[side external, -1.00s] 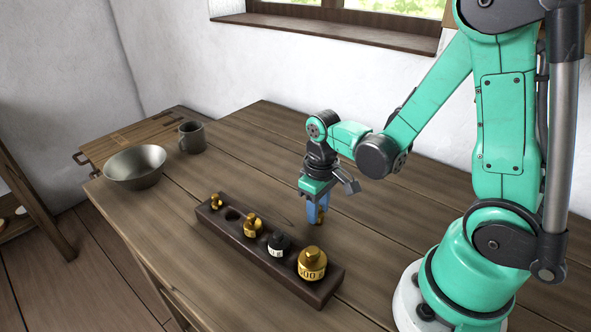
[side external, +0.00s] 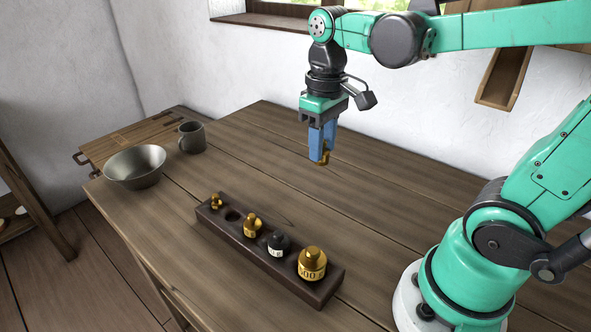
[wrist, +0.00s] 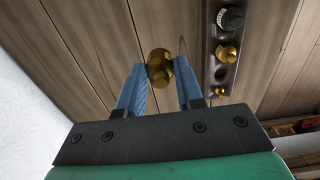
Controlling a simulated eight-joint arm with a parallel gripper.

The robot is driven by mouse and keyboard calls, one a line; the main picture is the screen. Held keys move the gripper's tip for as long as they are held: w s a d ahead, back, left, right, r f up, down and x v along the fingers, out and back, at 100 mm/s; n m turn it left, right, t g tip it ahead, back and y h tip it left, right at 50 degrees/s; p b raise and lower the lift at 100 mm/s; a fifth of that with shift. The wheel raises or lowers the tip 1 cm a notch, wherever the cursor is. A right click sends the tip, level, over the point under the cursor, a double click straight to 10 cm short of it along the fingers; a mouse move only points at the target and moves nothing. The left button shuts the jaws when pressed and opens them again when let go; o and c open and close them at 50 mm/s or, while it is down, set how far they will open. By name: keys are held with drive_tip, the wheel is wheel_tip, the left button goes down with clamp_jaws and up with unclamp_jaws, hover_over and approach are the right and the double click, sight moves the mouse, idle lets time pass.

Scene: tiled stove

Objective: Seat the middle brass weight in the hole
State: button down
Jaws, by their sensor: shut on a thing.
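My gripper (side external: 322,150) is shut on the middle brass weight (side external: 325,160) and holds it well above the table, behind the rack. In the wrist view the weight (wrist: 160,68) sits between the two blue fingertips, tilted. The dark wooden rack (side external: 222,231) lies on the table, lower in the picture and apart from my gripper. Its empty round hole (side external: 234,215) is second from the far left end; it also shows in the wrist view (wrist: 220,73).
A metal bowl (side external: 135,167) and a mug (side external: 191,137) stand far left.

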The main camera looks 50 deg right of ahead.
wheel_tip(320, 180, up, 5)
drive_tip(key=shift+r, duration=0.15)
drive_tip(key=shift+w+r, duration=0.1)
drive_tip(key=shift+r, duration=0.1)
drive_tip(key=w+a+f, duration=0.9)
drive_tip(key=w+a, duration=0.1)
drive_tip(key=a, duration=0.1)
drive_tip(key=shift+w, duration=0.3)
drive_tip(key=shift+f, duration=0.15)
drive_tip(key=shift+f, duration=2.8)
drive_tip(key=shift+f, duration=1.15)
